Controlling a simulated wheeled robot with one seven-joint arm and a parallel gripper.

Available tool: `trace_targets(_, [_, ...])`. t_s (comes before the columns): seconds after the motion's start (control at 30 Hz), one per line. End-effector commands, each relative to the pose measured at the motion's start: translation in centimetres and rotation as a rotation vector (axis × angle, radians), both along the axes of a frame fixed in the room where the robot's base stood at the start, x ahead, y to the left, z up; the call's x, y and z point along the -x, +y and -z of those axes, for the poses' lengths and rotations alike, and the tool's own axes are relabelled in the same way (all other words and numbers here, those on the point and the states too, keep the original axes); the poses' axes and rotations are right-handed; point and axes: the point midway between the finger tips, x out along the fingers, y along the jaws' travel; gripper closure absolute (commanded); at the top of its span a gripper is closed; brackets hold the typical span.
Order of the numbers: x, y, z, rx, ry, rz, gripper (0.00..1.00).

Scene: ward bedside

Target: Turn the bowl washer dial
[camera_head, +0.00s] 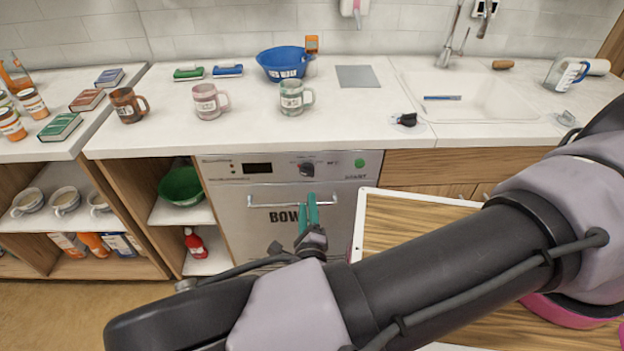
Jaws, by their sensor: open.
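The bowl washer (232,211) is a steel-fronted appliance built in under the counter, with "BOW" readable on its door. Its dial (306,169) is a dark knob on the upper control panel, between a black display and a green button. My gripper (308,197) has teal fingers and is in front of the washer door, just below the dial in the picture. It is open and appears empty. The fingers overlap the door's bar handle (265,199) in this view; I cannot tell whether they touch it. My arm hides the lower right of the door.
A wooden-topped tray or table with a pale rim (361,222) stands right of the washer. Mugs (292,98), a blue bowl (284,63) and a sink (478,98) are on the counter above. Shelves at left hold a green bowl (181,188) and a red bottle (195,244).

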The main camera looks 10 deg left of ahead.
Motion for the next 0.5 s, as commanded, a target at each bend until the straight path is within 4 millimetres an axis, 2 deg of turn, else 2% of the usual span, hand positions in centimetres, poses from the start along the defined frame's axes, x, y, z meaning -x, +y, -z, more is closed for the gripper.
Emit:
trace_targets(0.3, [-5.7, 1.2, -0.1, -0.002, 0.000, 0.006, 0.56])
trace_targets(0.5, [-8.6, 2.0, -0.1, -0.005, 0.002, 0.007, 0.56])
